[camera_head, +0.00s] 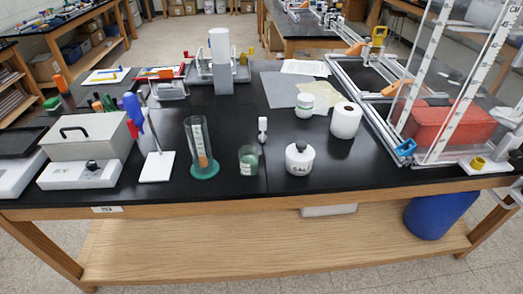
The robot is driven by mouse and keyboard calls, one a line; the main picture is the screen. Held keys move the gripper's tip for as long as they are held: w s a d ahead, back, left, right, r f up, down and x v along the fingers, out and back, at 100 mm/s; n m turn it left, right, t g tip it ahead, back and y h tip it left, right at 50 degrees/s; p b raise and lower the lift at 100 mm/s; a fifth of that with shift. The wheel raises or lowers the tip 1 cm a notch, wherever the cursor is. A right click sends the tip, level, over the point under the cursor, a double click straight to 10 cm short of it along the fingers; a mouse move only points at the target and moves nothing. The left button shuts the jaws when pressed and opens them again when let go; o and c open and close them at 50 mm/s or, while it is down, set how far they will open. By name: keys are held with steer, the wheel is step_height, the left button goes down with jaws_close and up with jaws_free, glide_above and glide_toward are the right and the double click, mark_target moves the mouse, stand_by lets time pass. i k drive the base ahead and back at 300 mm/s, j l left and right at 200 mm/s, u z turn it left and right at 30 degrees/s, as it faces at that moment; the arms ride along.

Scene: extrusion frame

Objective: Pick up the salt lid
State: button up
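The white salt jar (299,167) stands upright near the front edge of the black bench, right of centre, with "SALT" lettering on its front. Its salt lid (300,150) sits on top and has a dark round knob. My gripper is not in view, so its opening and its place relative to the lid do not show.
A beaker (248,160) and a tall cylinder on a green base (205,170) stand left of the jar. A small white item (262,130) lies behind the beaker. A clear-panelled frame rises at right.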

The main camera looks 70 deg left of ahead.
mark_target(300, 152)
steer(key=u, duration=2.1)
steer(key=i+l+u, duration=0.1)
steer(key=i, duration=0.35)
steer(key=i+l+u, duration=0.15)
steer(key=i, duration=0.35)
steer(key=i+l+u, duration=0.1)
steer(key=i+l, duration=0.15)
steer(key=i, duration=0.2)
